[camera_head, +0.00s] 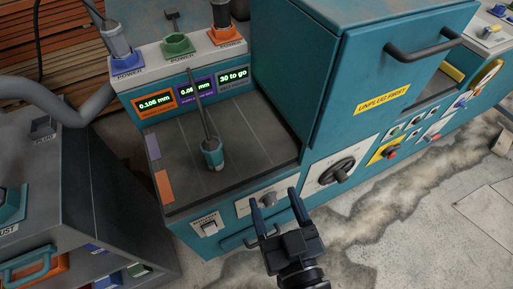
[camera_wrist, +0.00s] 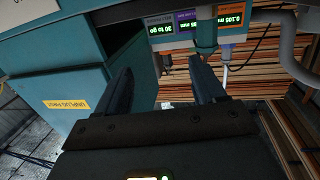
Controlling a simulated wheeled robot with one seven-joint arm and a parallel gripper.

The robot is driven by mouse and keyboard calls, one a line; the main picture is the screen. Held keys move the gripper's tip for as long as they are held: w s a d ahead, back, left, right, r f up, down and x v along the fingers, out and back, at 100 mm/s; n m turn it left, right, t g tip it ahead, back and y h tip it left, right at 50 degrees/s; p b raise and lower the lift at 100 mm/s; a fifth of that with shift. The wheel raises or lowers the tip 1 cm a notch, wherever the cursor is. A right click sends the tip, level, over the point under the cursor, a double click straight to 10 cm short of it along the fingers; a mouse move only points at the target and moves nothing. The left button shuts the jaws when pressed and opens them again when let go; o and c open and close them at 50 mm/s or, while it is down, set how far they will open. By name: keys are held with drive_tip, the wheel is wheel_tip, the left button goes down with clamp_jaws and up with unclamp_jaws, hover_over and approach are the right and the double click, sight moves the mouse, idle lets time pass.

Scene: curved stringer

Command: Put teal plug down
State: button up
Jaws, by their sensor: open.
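The teal plug (camera_head: 212,155) stands on the dark worktop (camera_head: 235,175) of the teal machine, with a thin dark stem or cable rising from its top. It looks upright, and nothing holds it. My gripper (camera_head: 273,196) is open and empty in front of the machine's front edge, to the right of and nearer than the plug, clear of it. In the wrist view my open fingers (camera_wrist: 163,80) have nothing between them. A teal cylinder (camera_wrist: 205,35) shows beyond them, but I cannot tell whether it is the plug.
Power sockets in blue, green (camera_head: 178,44) and orange line the back ledge above lit displays (camera_head: 194,89). A tall teal cabinet (camera_head: 360,70) marked "UNPLUG FIRST" stands to the right. A grey sloped unit (camera_head: 95,190) with a hose is at left. Stained floor lies clear at lower right.

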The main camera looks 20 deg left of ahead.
sight(215, 154)
drive_tip(key=a+r, duration=0.1)
drive_tip(key=a, duration=0.2)
drive_tip(key=a+n+g+y, duration=0.1)
drive_tip(key=a, duration=0.3)
drive_tip(key=a+r+y, duration=0.1)
drive_tip(key=a, duration=0.2)
drive_tip(key=shift+w+a+r+n+g, duration=0.2)
drive_tip(key=shift+w+r+n+g, duration=0.1)
drive_tip(key=shift+w+n, duration=0.1)
drive_tip(key=shift+w+a+r+y, duration=0.1)
drive_tip(key=shift+a+y, duration=0.2)
drive_tip(key=x, duration=0.2)
drive_tip(key=p+x, duration=0.1)
drive_tip(key=x, duration=0.4)
drive_tip(key=shift+w+f, duration=0.2)
drive_tip(key=shift+f, duration=0.1)
drive_tip(key=c, duration=1.2)
drive_tip(key=shift+r+p, duration=0.1)
drive_tip(key=shift+p, duration=0.2)
